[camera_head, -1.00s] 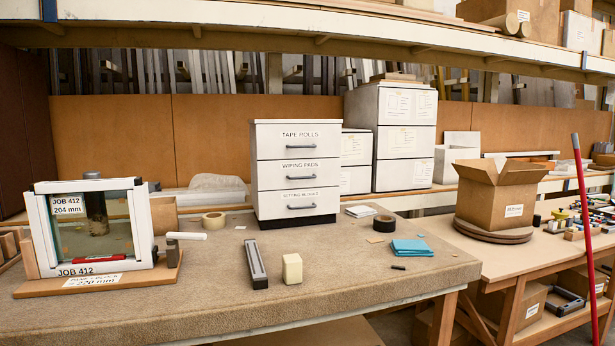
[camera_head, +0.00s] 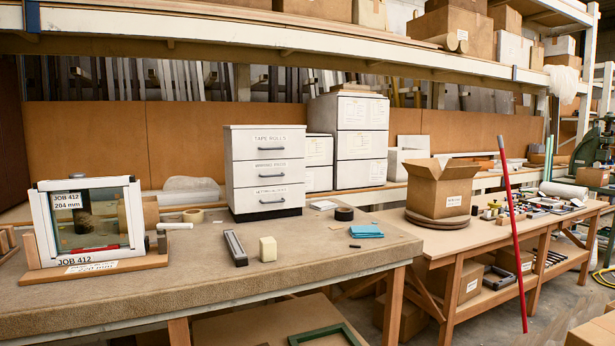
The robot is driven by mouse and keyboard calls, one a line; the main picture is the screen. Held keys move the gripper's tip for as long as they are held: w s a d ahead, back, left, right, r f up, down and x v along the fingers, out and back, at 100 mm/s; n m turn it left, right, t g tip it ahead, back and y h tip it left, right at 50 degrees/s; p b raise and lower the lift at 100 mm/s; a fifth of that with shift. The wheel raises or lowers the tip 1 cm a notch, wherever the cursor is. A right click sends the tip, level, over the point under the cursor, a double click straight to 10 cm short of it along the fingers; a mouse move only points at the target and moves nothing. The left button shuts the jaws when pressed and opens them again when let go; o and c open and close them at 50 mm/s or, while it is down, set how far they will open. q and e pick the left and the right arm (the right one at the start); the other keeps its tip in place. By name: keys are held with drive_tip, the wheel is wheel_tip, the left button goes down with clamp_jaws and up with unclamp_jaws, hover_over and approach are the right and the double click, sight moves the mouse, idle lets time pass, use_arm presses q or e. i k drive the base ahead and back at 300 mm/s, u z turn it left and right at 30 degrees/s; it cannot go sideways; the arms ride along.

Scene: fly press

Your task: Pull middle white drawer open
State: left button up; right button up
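A small white drawer unit (camera_head: 265,171) with a black base stands on the carpeted bench. It has three stacked drawers with dark bar handles. The top one is labelled TAPE ROLLS. The middle white drawer (camera_head: 268,172) has a label that seems to read WIPING PADS and a handle (camera_head: 271,176) at its centre. All three drawer fronts look flush and closed. Neither of my grippers is in view.
The carpeted bench (camera_head: 200,285) holds a framed JOB 412 window (camera_head: 90,220), a dark bar (camera_head: 235,248), a cream block (camera_head: 268,249), a black tape roll (camera_head: 344,214) and a blue cloth (camera_head: 366,231). Bench space before the drawers is mostly clear. A red pole (camera_head: 513,240) leans at right.

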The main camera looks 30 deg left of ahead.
sight(255, 173)
drive_tip(key=z, duration=0.1)
drive_tip(key=i, duration=1.6)
drive_tip(key=u, duration=1.2)
drive_tip(key=i, duration=0.95)
drive_tip(key=u, duration=0.9)
